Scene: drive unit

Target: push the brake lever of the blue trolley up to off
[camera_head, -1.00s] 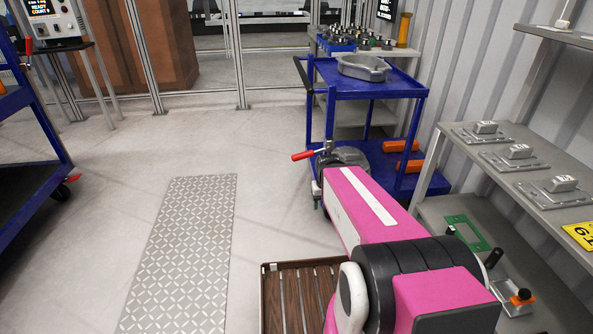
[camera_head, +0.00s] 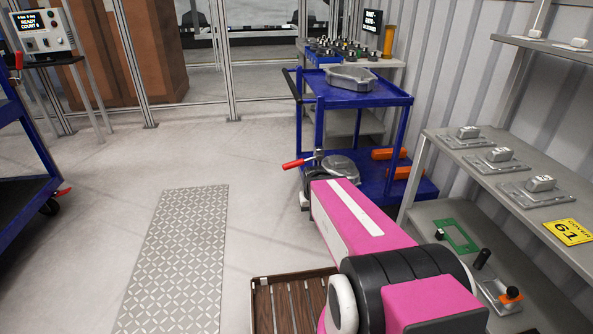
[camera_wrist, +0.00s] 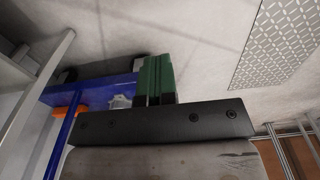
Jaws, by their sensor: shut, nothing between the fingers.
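A blue trolley (camera_head: 362,101) stands right of centre in the head view, with a grey cast part on its top deck. Its brake lever (camera_head: 293,164) has a red handle and sticks out to the left at the lower deck, its outer end slightly low. The trolley's blue frame also shows in the wrist view (camera_wrist: 90,90). My gripper (camera_wrist: 154,78) shows dark green fingers that are closed together and empty, beside the blue frame. In the head view my pink arm hides the gripper. The lever cannot be made out in the wrist view.
Another blue trolley (camera_head: 22,185) with a red lever (camera_head: 62,192) stands at the left edge. A patterned floor plate (camera_head: 175,260) lies on open floor. Grey shelves (camera_head: 470,160) with metal parts run along the right wall. A slatted wooden tray (camera_head: 297,300) is beside my arm.

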